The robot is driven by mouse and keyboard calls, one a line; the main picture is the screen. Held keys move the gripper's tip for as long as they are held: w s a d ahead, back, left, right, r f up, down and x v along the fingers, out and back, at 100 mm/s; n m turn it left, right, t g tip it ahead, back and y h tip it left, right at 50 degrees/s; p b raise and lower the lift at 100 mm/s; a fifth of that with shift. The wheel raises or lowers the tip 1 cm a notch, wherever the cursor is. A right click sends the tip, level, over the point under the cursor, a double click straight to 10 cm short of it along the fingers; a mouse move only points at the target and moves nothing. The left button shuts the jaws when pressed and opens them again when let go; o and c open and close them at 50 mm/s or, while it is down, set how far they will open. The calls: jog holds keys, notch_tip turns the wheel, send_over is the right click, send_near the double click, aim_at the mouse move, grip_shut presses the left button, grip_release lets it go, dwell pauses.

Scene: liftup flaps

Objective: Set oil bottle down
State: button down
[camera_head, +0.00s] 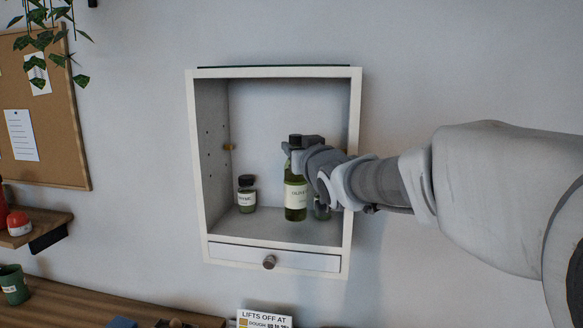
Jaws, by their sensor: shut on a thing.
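The oil bottle (296,200) is tall and dark green with a black cap and a pale label. It is upright inside the open white wall cabinet (194,150), right of its middle. My gripper (294,150) reaches in from the right and is shut on the bottle's upper part. The bottle's base appears at or just above the cabinet floor (262,226); I cannot tell whether it touches. My fingertips are partly hidden by the bottle and my wrist.
A small dark-capped jar (247,196) stands left of the bottle. Another glass container (322,209) is partly hidden behind my gripper on the right. The cabinet's side walls and the drawer (272,258) below bound the space. Free floor lies between jar and bottle.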

jog(key=shift+f, duration=1.45)
jog(key=shift+f, duration=0.15)
jog(key=c, duration=0.6)
grip_release()
jog(key=shift+o, duration=0.2)
jog(key=b+v, duration=0.2)
jog(key=v, duration=1)
jog(key=s+d+f+m+g+h, duration=0.3)
jog(key=s+d+f+g+h, duration=0.2)
jog(key=s+d+f, duration=0.4)
jog(key=s+f+g, duration=0.6)
jog(key=s+f, duration=0.5)
jog(key=s, duration=0.4)
jog(key=shift+g, duration=0.4)
